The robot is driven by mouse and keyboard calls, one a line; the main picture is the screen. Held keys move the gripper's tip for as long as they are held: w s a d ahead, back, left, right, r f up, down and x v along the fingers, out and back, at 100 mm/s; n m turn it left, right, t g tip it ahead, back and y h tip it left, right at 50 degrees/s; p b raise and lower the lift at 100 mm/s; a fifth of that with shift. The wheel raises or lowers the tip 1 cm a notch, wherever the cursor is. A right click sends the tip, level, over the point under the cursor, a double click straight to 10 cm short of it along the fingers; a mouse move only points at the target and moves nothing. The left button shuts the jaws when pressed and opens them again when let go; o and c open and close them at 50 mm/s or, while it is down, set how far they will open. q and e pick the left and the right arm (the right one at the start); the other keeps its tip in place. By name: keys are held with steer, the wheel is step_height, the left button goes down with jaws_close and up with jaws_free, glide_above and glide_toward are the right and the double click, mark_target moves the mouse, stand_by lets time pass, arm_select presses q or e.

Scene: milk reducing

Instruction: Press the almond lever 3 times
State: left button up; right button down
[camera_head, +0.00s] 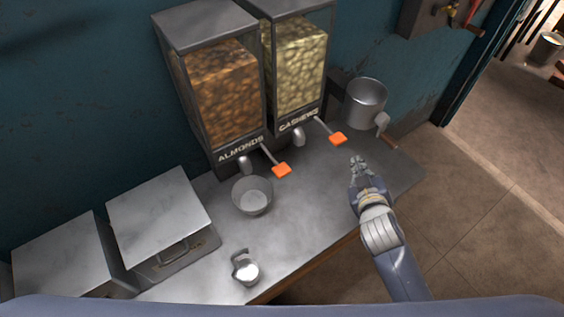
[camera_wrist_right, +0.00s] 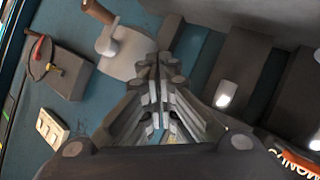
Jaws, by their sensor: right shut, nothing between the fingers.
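The almond dispenser (camera_head: 222,95) stands at the back of the counter in the head view, filled with brown nuts and labelled ALMONDS. Its lever ends in an orange tab (camera_head: 282,170). A metal bowl (camera_head: 252,195) stands below its spout. The cashew dispenser (camera_head: 297,70) stands to its right, with its own orange lever tab (camera_head: 338,138). My right gripper (camera_head: 357,162) is shut and empty over the right part of the counter, right of both levers and apart from them. Its fingers also show in the right wrist view (camera_wrist_right: 157,75). My left gripper is not in view.
A small metal jug (camera_head: 245,268) stands near the counter's front edge. Two metal-lidded boxes (camera_head: 158,215) (camera_head: 62,262) are at the left. The counter between bowl and gripper (camera_head: 315,205) is clear.

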steer(key=w+a+r+n+t+y, duration=0.2)
steer(key=a+r+n+y, duration=0.25)
steer(key=r, duration=0.35)
steer(key=w+a+r+n+t+y+p, duration=0.1)
steer(key=a+r+n+t+y, duration=0.25)
steer(key=r, duration=0.55)
steer(key=w+a+r+n+y, duration=0.2)
steer(key=a+r+n+y, duration=0.1)
steer(key=a+r+n, duration=0.4)
steer(key=s+a+r+n+g+y, duration=0.4)
steer(key=s+a+n+g+y, duration=0.35)
steer(key=a+n+g, duration=0.45)
steer(key=w+d+f+n+g+h+p, duration=0.1)
steer(key=d+f+n+h, duration=0.2)
steer(key=f, duration=0.3)
steer(key=d+f+n+g+h, duration=0.2)
steer(key=d+f+n+h, duration=0.2)
steer(key=f+n+h, duration=0.1)
steer(key=shift+w+d+f+h+p, duration=0.3)
steer(key=shift+w+f+h+p, duration=0.1)
steer(key=shift+f+h, duration=0.25)
steer(key=shift+f+g, duration=0.1)
steer(key=shift+g, duration=0.15)
